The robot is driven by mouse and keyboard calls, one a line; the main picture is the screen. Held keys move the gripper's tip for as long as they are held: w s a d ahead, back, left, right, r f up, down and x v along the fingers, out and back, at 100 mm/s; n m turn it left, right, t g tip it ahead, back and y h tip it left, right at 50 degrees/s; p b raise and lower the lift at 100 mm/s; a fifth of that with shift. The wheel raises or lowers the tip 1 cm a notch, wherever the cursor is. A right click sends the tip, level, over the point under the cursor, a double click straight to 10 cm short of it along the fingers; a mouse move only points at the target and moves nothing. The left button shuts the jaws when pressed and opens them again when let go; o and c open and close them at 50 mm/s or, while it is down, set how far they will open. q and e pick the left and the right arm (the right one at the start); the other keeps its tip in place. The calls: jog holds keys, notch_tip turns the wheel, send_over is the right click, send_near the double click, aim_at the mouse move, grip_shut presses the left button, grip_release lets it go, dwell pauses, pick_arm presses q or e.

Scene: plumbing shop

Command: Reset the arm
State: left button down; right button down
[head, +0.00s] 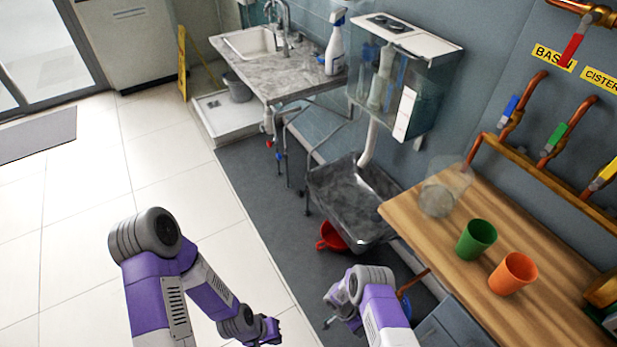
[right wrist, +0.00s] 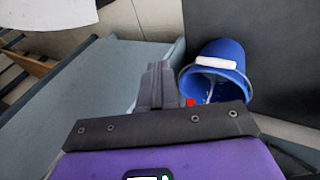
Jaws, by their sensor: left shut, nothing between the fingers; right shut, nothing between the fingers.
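My left arm is purple and grey and bends down at the lower left of the head view. Its gripper (head: 270,333) is low over the dark floor mat, shut and empty. My right arm comes up from the bottom centre, and its gripper (head: 331,306) points down and to the left, left of the wooden counter. In the right wrist view the right gripper's fingers (right wrist: 157,84) are together with nothing between them. Neither gripper visibly touches anything.
A wooden counter (head: 440,235) bears a green cup (head: 476,240), an orange cup (head: 513,273) and a clear container (head: 441,197). A dark tub (head: 345,190) and red bowl (head: 331,238) are beyond my right gripper. A blue bucket (right wrist: 222,60) appears right of its fingers. White floor (head: 70,240) is clear.

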jog(key=s+a+r+n+t+y+p, duration=0.1)
jog(key=s+a+r+n+y+p, duration=0.1)
jog(key=r, duration=0.8)
jog(key=s+a+r+n+t+y+p, duration=0.2)
jog(key=s+a+r+n+y, duration=0.1)
jog(key=r, duration=0.7)
jog(key=s+a+r+n+t+y+p, duration=0.1)
jog(key=s+a+r+n+y+p, duration=0.1)
jog(key=r, duration=0.8)
jog(key=shift+s+a+r+n+y, duration=0.35)
jog(key=shift+s+a+n+y, duration=0.35)
jog(key=shift+n+y, duration=0.45)
jog(key=shift+d, duration=0.1)
